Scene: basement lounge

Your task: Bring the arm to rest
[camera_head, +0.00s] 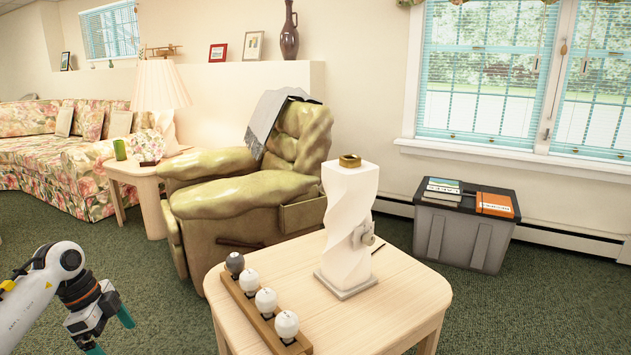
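My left gripper (111,334) is at the bottom left, pointing down and to the right. Its two teal fingertips are apart with nothing seen between them, though the lower one is near the picture's edge. It is left of the wooden table (400,300) and clear of it. My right arm and gripper are not in view. On the table a white twisted lamp base (346,225) with a brass-coloured top stands upright. A wooden holder (238,300) at the table's left edge carries one dark grey bulb (235,263) and several white bulbs (266,301).
A green recliner (245,195) stands behind the table. A side table (150,180) with a lit lamp (162,90) and a floral sofa (60,160) are at the left. A grey storage box (462,235) with books stands at the right. Green carpet is free around my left gripper.

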